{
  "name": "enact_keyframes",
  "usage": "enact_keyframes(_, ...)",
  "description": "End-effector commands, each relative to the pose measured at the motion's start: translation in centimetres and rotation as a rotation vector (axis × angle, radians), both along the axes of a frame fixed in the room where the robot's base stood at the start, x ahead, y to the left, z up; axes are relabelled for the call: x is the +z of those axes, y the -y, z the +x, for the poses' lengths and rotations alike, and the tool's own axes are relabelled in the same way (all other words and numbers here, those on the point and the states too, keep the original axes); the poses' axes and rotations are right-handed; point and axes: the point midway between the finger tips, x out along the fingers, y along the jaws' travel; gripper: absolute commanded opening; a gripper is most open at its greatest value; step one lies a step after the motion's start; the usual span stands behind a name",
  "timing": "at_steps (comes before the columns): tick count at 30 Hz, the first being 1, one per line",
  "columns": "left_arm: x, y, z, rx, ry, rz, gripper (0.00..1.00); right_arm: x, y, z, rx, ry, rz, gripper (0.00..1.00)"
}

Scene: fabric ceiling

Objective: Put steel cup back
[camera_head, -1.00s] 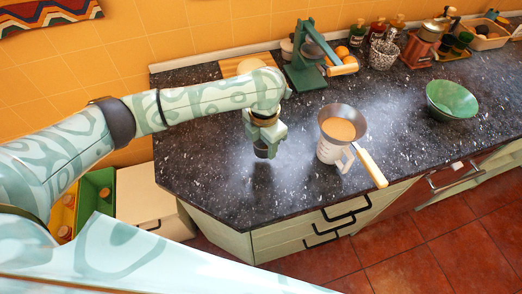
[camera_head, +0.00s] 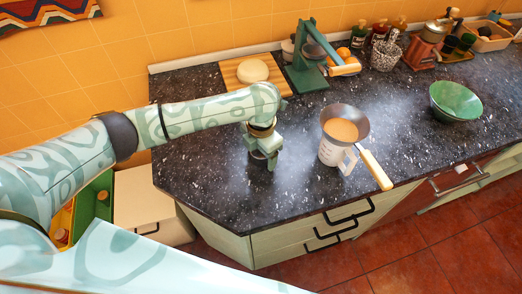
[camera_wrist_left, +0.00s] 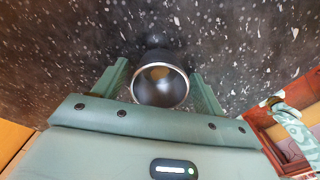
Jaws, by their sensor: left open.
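The steel cup (camera_wrist_left: 160,86) shows in the left wrist view as a round shiny rim with a dark hollow, between my left gripper's two fingers. In the head view the cup (camera_head: 259,155) is a small dark shape at the counter's left part, mostly hidden by the gripper. It appears to stand on the dark speckled counter (camera_head: 215,190); its base is hard to see. My left gripper (camera_head: 265,158) points down around the cup, with its fingers spread on either side. My right gripper is not in view.
A measuring jug (camera_head: 332,153) with a funnel-like pan (camera_head: 345,126) on it, its wooden handle over the front edge, stands to the right. A green press (camera_head: 304,72) and a wooden board (camera_head: 232,70) stand behind. A green bowl (camera_head: 455,103) is farther right.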

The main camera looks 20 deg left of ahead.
Motion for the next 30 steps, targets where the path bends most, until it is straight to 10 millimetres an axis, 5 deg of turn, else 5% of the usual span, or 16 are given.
enact_keyframes(5,1.2,0.0,0.1,0.0,0.002,0.001,0.71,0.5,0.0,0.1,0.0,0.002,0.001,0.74)
enact_keyframes(18,10.8,0.0,0.0,0.0,0.003,0.001,0.71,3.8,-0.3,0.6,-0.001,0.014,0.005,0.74)
enact_keyframes(30,12.3,0.0,-0.1,0.001,-0.002,0.0,0.71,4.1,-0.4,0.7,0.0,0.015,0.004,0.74)
